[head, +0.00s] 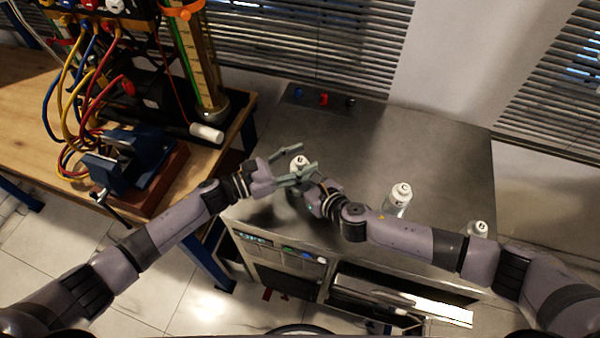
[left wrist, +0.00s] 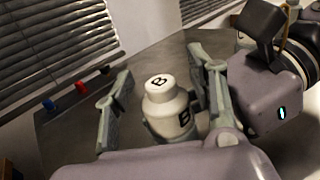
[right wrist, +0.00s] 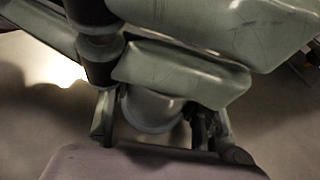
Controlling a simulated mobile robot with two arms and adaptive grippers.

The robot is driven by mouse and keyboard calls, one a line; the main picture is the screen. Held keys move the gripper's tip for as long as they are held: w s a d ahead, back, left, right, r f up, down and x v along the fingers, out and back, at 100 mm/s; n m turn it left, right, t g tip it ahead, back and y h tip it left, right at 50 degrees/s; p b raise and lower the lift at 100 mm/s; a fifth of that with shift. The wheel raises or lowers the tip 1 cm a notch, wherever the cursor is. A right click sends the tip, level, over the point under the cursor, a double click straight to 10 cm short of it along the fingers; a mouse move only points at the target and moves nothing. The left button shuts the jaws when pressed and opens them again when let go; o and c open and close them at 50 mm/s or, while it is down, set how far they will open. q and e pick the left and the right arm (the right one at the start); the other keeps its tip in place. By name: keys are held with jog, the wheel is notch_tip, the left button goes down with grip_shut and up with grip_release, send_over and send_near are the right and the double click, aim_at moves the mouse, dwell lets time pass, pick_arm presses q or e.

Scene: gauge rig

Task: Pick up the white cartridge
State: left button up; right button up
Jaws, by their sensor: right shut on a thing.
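The white cartridge marked B (head: 298,162) stands upright near the left edge of the metal cabinet top (head: 345,130). In the left wrist view the cartridge (left wrist: 165,107) is between the spread fingers of my left gripper (left wrist: 158,70), which is open around it. My right gripper (head: 303,180) comes in from the right and is shut on the lower body of the cartridge. In the right wrist view the cartridge body (right wrist: 152,112) is between its fingers, and a grey-green finger hides part of it.
A white cartridge marked C (head: 399,194) and another white cartridge (head: 478,229) stand to the right. A wooden bench (head: 30,105) with a blue vise (head: 125,155), hoses and a gauge column (head: 197,60) is at left.

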pick_arm(q)
jog(key=shift+a, duration=0.1)
jog(key=c, duration=0.7)
jog(key=shift+w+a, duration=0.1)
grip_shut()
